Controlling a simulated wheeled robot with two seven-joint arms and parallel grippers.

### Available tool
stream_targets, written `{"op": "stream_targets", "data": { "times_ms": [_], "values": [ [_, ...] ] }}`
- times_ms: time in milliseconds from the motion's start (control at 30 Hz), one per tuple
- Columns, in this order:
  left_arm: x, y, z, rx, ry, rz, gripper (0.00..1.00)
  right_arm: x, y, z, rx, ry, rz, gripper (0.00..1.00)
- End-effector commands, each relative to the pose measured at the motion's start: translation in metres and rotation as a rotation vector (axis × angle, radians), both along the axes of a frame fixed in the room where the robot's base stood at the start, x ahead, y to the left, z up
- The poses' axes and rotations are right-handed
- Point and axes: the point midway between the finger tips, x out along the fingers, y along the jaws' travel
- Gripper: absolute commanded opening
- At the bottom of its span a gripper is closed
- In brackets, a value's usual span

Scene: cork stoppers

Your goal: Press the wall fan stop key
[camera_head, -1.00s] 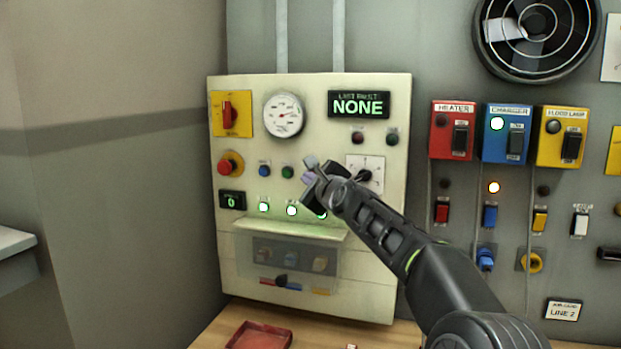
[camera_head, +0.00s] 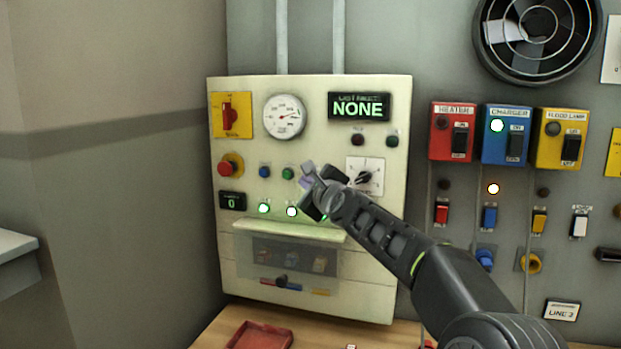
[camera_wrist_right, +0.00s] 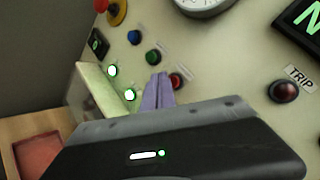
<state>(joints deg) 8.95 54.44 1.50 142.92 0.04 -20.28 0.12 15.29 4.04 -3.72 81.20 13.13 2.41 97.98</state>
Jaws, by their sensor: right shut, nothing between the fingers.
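The cream control panel (camera_head: 375,270) has a row of small keys: a blue key (camera_head: 264,172), a green key (camera_head: 288,173) and a red key (camera_wrist_right: 179,79). The red key shows in the right wrist view and is hidden behind my gripper in the head view. No label telling which is the fan stop key can be read. My right gripper (camera_head: 306,173) is shut and empty in front of the panel. In the wrist view its fingertips (camera_wrist_right: 158,78) lie just left of the red key and below the green one. I cannot tell whether they touch the panel. The wall fan (camera_head: 537,35) is at upper right.
A red emergency knob (camera_head: 231,165), a dial gauge (camera_head: 284,116) and a rotary selector (camera_head: 364,178) are near the keys. Lit white-green buttons (camera_head: 264,208) and a protruding ledge (camera_head: 290,230) lie below. A red tray (camera_head: 262,336) is on the table.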

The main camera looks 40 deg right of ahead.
Motion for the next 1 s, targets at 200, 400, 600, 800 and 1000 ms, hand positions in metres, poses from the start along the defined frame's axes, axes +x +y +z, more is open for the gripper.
{"op": "stream_targets", "data": {
  "times_ms": [200,400,600,800,1000],
  "values": [
    [0.000,0.000,0.011,0.000,0.000,0.000,0.36,-0.005,0.007,0.004,0.001,0.000,0.001,0.00],
    [0.000,0.000,0.029,0.000,0.000,0.000,0.36,-0.016,0.024,0.005,0.001,0.001,0.001,0.00],
    [0.000,0.000,0.041,0.000,0.000,0.000,0.36,-0.026,0.038,0.003,0.000,0.000,0.001,0.00],
    [0.000,0.000,0.041,0.000,0.000,0.000,0.36,-0.029,0.041,0.000,-0.001,0.000,0.000,0.00],
    [0.000,0.000,0.041,0.000,0.000,0.000,0.36,-0.028,0.041,0.000,0.000,0.000,0.000,0.00]
  ]
}}
